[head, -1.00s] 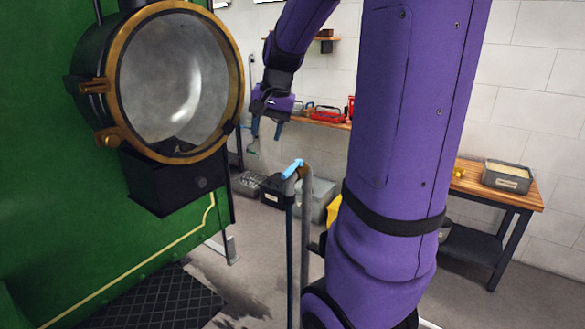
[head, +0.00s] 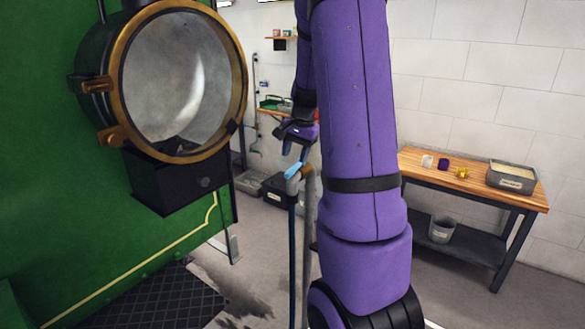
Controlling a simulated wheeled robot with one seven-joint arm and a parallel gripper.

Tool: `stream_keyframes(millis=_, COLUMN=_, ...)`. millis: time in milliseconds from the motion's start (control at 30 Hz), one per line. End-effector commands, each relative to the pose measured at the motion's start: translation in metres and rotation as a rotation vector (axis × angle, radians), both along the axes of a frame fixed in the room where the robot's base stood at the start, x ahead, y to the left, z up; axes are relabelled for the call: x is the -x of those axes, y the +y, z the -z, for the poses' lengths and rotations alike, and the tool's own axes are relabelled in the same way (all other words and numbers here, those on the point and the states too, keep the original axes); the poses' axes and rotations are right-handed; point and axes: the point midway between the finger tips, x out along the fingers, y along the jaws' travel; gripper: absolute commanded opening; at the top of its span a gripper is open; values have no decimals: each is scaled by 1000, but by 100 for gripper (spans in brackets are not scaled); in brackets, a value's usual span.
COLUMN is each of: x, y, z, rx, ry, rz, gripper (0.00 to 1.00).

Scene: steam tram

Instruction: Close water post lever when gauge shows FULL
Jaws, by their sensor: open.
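The water post (head: 308,245) stands upright in the middle of the head view, with a thin dark-blue upright beside it. A light-blue lever handle (head: 293,170) sits at its top. My gripper (head: 296,152) is open, its two blue-tipped fingers pointing down. It appears just above the handle in the picture; I cannot tell whether it touches it or how far apart they are in depth. No gauge face or FULL mark can be made out.
The green tram (head: 40,150) with a large brass-rimmed round lamp (head: 175,80) fills the left side. A wooden workbench (head: 480,185) with a grey bin (head: 512,177) stands at right. Grey crates (head: 275,188) lie on the floor behind the post. Open floor lies between tram and post.

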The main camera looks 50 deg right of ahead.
Motion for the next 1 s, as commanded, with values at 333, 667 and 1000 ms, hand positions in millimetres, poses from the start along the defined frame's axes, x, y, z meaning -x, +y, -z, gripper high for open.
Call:
stream_keyframes(millis=333, x=-8, y=2, z=45, rx=-1, ry=0, rz=1, gripper=47)
stream_keyframes(millis=667, x=-10, y=3, z=51, rx=0, ry=-1, rz=0, gripper=47)
stream_keyframes(millis=1000, x=-10, y=2, z=51, rx=0, ry=-1, rz=0, gripper=0)
